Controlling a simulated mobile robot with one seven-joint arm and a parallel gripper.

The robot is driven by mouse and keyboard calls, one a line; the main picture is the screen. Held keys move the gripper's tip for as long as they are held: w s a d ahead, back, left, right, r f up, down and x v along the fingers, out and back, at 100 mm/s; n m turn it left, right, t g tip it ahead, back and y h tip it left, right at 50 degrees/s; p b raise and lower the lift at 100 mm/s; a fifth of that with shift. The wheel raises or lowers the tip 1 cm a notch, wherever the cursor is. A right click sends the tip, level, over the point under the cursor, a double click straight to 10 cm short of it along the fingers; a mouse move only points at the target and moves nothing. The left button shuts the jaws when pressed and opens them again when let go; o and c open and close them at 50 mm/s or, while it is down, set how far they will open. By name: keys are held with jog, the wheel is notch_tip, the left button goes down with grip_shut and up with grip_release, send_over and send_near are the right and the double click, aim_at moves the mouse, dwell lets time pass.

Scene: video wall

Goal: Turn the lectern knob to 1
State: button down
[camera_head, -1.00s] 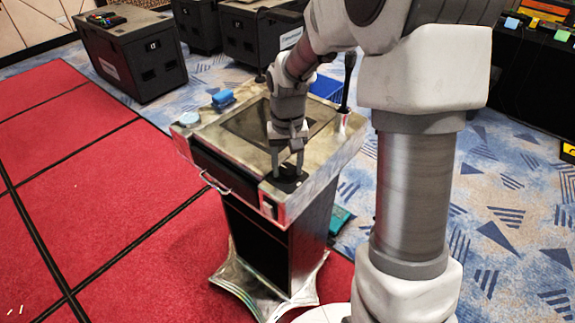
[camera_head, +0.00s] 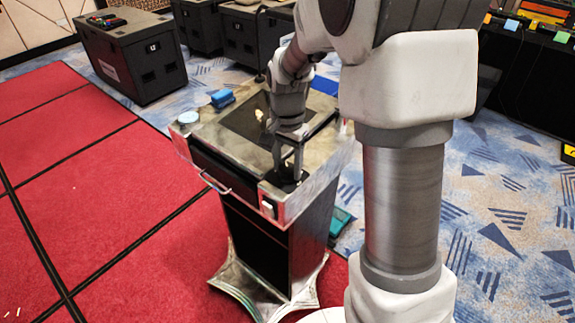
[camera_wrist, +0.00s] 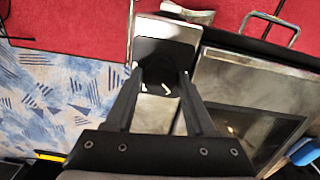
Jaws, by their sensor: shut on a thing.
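The lectern (camera_head: 228,165) stands upright on the floor in the head view, with a worn, pale metallic top. A dark round knob area (camera_head: 284,184) lies at the near right corner of its top. My gripper (camera_head: 287,174) points down there, with its fingertips at the knob and shut on it. In the wrist view my gripper (camera_wrist: 160,76) shows its two dark fingers reaching to a dark, shiny panel (camera_wrist: 165,52) on the lectern top. The fingers and glare hide most of the knob, and I cannot read its pointer or any numbers.
A blue object (camera_head: 222,98) and a pale round disc (camera_head: 188,117) lie on the lectern's far left part. A metal handle (camera_head: 215,184) sticks out of its front. Black cases (camera_head: 130,55) stand behind. Red carpet (camera_head: 100,190) is clear on the left.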

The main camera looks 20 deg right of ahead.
aim_at(288, 168)
jog(key=shift+m, duration=2)
jog(key=shift+c, duration=1.3)
grip_release()
notch_tip(288, 168, up, 18)
jog(key=p, duration=0.1)
jog(key=shift+f, duration=0.25)
